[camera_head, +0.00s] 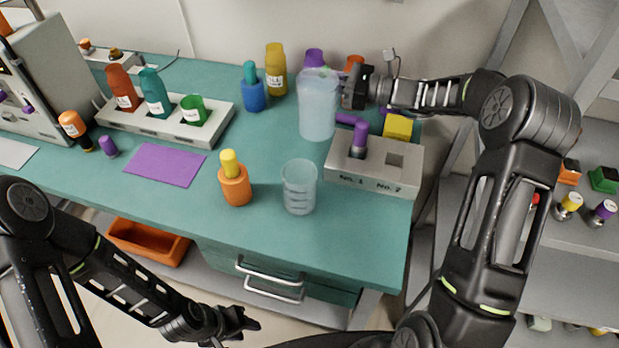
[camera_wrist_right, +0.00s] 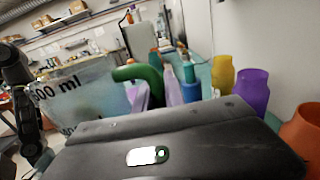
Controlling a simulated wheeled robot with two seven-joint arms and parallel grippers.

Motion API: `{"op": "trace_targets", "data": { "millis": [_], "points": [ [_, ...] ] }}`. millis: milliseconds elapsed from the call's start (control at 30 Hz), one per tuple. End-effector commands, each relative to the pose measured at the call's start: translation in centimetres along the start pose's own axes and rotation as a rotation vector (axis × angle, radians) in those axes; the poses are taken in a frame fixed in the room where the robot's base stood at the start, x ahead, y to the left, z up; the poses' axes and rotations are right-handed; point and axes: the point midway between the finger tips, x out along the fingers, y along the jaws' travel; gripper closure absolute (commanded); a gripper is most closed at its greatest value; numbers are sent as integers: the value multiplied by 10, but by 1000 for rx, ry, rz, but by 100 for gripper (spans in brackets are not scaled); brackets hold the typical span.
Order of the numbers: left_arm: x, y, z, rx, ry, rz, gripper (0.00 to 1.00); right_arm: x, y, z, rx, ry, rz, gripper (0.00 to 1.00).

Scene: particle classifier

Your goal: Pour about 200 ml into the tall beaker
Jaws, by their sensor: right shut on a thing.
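A large translucent pale-blue beaker (camera_head: 317,112) is near the back of the teal table, roughly upright. My right gripper (camera_head: 350,88) is shut on it from its right side. I cannot tell whether its base touches the table. The wrist view shows the beaker's wall (camera_wrist_right: 82,95) with part of an "ml" marking. A smaller clear beaker (camera_head: 299,188) with ring marks stands upright toward the table's front; it looks empty. My left gripper (camera_head: 250,319) is empty and open, low in front of the table.
Several coloured bottles, including a blue one (camera_head: 251,95), line the back. A purple mat (camera_head: 164,164) lies left.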

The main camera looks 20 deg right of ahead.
Motion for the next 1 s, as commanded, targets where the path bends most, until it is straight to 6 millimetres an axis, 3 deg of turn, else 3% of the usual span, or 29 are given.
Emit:
{"op": "trace_targets", "data": {
  "millis": [367, 800, 1000],
  "points": [
    [2, -1, 0, 0, 1, 0, 64, 0, 1, 2, -13, -3, 1, 100],
    [35, -14, 0, 1, 2, 0, 64, 0, 11, 2, -190, -3, 1, 100],
    [46, -18, 0, 2, 2, -1, 64, 0, 19, 15, -291, -4, 1, 100]
  ]
}}
